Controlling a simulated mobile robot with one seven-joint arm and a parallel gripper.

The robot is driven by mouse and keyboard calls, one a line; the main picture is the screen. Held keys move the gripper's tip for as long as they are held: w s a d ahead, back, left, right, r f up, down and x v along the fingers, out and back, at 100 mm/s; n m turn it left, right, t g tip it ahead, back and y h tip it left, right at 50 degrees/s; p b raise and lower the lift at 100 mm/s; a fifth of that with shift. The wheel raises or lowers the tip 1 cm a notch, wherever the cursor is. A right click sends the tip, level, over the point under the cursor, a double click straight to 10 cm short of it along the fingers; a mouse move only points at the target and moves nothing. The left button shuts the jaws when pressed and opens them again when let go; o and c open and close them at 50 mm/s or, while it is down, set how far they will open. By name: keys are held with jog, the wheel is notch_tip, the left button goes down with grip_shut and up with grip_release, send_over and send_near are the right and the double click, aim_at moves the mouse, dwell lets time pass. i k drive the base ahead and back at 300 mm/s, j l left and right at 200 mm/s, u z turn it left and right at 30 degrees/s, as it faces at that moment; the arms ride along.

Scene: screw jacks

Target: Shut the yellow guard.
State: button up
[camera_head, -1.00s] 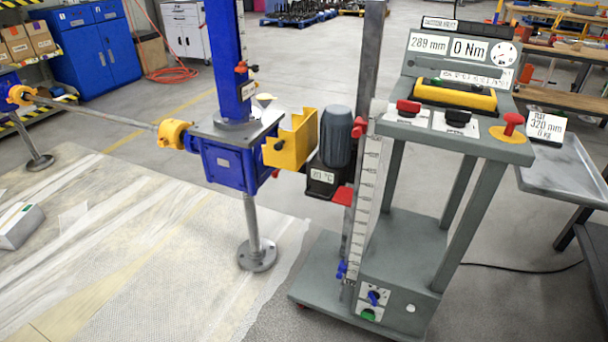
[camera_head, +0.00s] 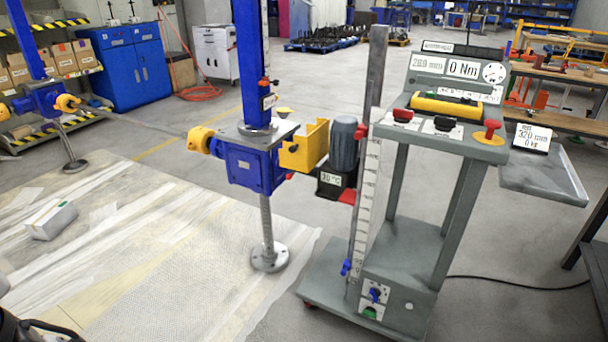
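The yellow guard (camera_head: 304,146) is on the right side of the blue screw jack's gearbox (camera_head: 249,168), between it and the dark grey motor (camera_head: 344,143). It looks like an open-topped box with a dark knob on its near face. I cannot tell for sure how far open it stands. The motor sits on a black block with a small temperature display, beside the grey trolley's upright post. A dark part at the bottom left edge may belong to my arm.
The grey trolley (camera_head: 402,273) stands right of the jack, with a control panel on top and a side tray (camera_head: 545,172). A second blue jack (camera_head: 45,100) stands at left, joined by a shaft. Plastic sheeting (camera_head: 150,260) covers the floor at front left.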

aim_at(303, 155)
jog(key=i+j, duration=0.4)
jog(key=i, duration=0.15)
jog(key=i+j+u, duration=0.15)
jog(key=i+j, duration=0.2)
jog(key=i, duration=0.2)
